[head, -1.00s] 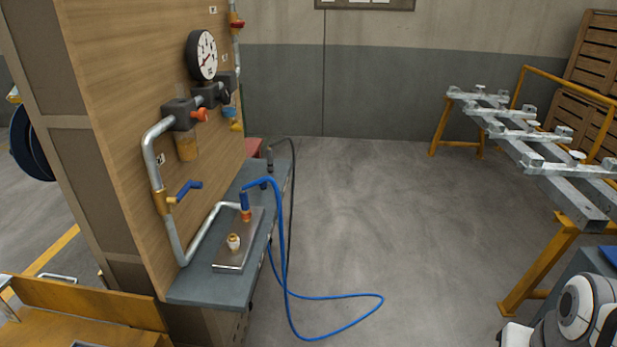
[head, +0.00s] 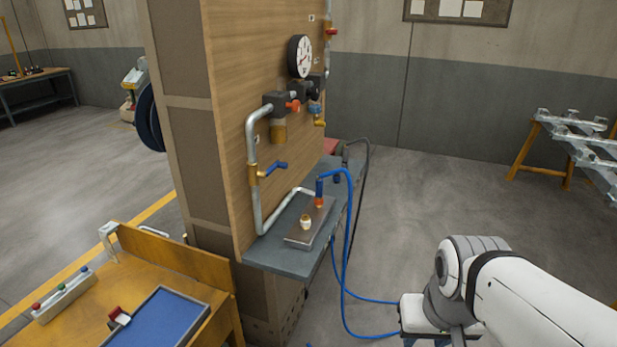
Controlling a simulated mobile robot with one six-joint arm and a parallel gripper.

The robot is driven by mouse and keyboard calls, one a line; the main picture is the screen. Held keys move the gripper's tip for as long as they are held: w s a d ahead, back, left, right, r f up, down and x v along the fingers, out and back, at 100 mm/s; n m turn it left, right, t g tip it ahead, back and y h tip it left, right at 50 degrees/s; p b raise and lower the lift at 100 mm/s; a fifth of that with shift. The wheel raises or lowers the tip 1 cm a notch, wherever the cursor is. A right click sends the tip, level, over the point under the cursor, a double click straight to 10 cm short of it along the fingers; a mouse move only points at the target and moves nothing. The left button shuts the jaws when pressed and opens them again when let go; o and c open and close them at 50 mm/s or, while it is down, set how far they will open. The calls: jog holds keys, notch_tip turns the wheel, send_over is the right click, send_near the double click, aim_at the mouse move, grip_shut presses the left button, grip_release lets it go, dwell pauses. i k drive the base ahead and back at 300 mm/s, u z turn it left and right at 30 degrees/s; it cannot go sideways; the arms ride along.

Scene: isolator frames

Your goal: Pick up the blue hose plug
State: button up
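The blue hose plug (head: 319,187) stands upright on an orange-red fitting (head: 319,202) at the metal block (head: 298,236) on the grey shelf (head: 272,258). A second fitting, brass with a pale top (head: 306,222), sits on the block in front of the plug. My white arm comes in from the right. Its wrist is right of and nearer than the shelf, well apart from the plug. My gripper (head: 432,341) is cut off by the bottom edge, so its fingers cannot be judged.
The wooden panel (head: 232,110) behind the shelf carries pipes, a gauge (head: 300,56) and a blue-handled valve (head: 275,168). A dark hose (head: 368,165) hangs behind. A wooden bench (head: 190,262) with a blue tray (head: 165,325) stands at lower left. Floor right of the shelf is open.

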aim_at(319, 183)
jog(key=u, duration=0.05)
jog(key=i, duration=1)
jog(key=u, duration=0.05)
